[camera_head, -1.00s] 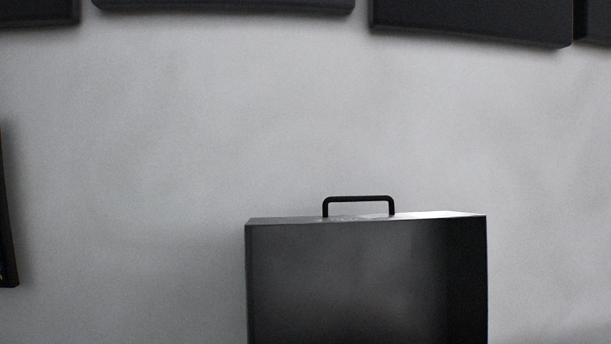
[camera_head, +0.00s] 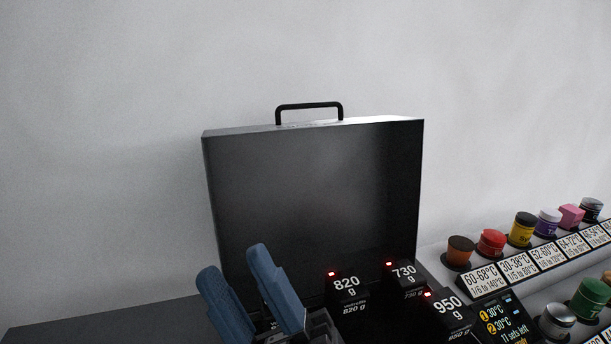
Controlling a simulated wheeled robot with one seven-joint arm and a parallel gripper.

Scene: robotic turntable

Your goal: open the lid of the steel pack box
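The steel pack box stands in the middle of the camera_head view with its dark lid (camera_head: 315,195) raised upright, its hollow inner side facing me. A black handle (camera_head: 310,106) sits on the lid's top edge. My gripper (camera_head: 232,272) is at the lower middle, in front of the lid's lower left part. Its two blue fingers point up and are spread apart with nothing between them. I cannot tell whether a finger touches the lid. The base of the box is mostly hidden or below the frame.
Dark blocks with weight readouts, 820 g (camera_head: 346,290), 730 g (camera_head: 404,280) and 950 g (camera_head: 448,312), stand right of my gripper. A shelf (camera_head: 510,265) with several coloured jars and labels is at the right. A dark surface (camera_head: 110,325) at the lower left is clear.

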